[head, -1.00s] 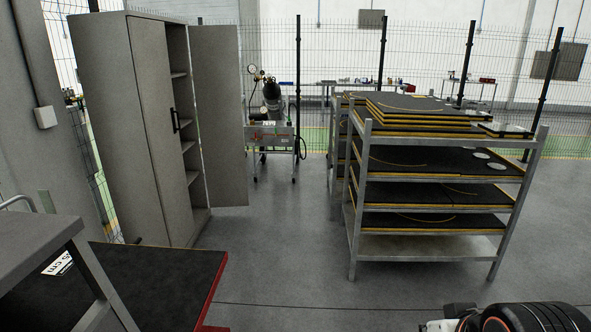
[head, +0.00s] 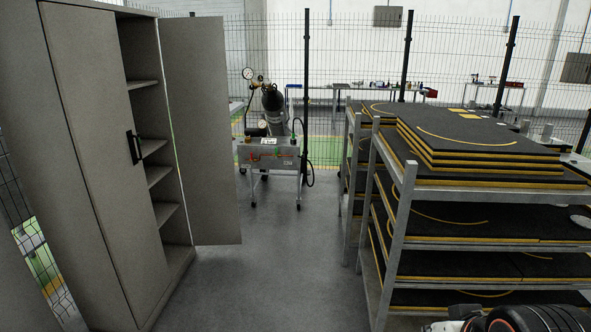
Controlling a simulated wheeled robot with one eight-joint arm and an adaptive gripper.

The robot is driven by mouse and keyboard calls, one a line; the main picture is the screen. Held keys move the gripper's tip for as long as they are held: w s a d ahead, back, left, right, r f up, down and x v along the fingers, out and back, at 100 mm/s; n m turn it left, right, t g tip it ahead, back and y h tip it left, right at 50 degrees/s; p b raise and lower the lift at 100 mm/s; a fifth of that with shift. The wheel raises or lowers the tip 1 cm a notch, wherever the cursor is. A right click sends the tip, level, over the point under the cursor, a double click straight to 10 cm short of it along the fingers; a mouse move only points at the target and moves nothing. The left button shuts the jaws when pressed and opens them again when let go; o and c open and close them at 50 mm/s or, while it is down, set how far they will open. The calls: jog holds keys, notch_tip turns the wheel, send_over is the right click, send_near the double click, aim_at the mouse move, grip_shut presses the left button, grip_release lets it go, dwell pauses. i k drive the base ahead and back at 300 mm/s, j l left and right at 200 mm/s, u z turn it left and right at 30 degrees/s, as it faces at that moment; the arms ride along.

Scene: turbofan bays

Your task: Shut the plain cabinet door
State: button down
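A tall grey cabinet (head: 63,170) stands at the left in the head view. Its left door (head: 98,150) is shut and carries a black handle (head: 134,147). Its plain right door (head: 202,130) has no handle on the face I see and stands wide open, swung out to the right. Shelves (head: 151,147) show through the open half, and they look mostly empty. Part of my arm (head: 520,318) shows at the bottom right corner. My gripper's fingers cannot be made out, and nothing of mine touches the cabinet.
A metal rack (head: 401,215) with dark, yellow-edged panels stands at the right. A cart with a gas cylinder (head: 273,110) stands behind the open door, before a mesh fence (head: 225,60). Clear grey floor (head: 262,270) lies between cabinet and rack.

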aim_at(193, 49)
jog(key=i+j+u, duration=0.15)
jog(key=i+u, duration=0.2)
jog(key=i, duration=0.35)
jog(key=i+u, duration=0.3)
jog(key=i, duration=0.4)
jog(key=i+l+u, duration=0.35)
jog(key=i, duration=0.35)
jog(key=i+l+z, duration=0.1)
jog(key=i+z, duration=0.2)
jog(key=i, duration=0.35)
jog(key=i+j+z, duration=0.1)
jog(key=i+z, duration=0.15)
jog(key=i, duration=0.4)
jog(key=i+j+z, duration=0.3)
jog(key=i, duration=0.3)
jog(key=i+l, duration=0.15)
jog(key=i+z, duration=0.05)
jog(key=i, duration=0.05)
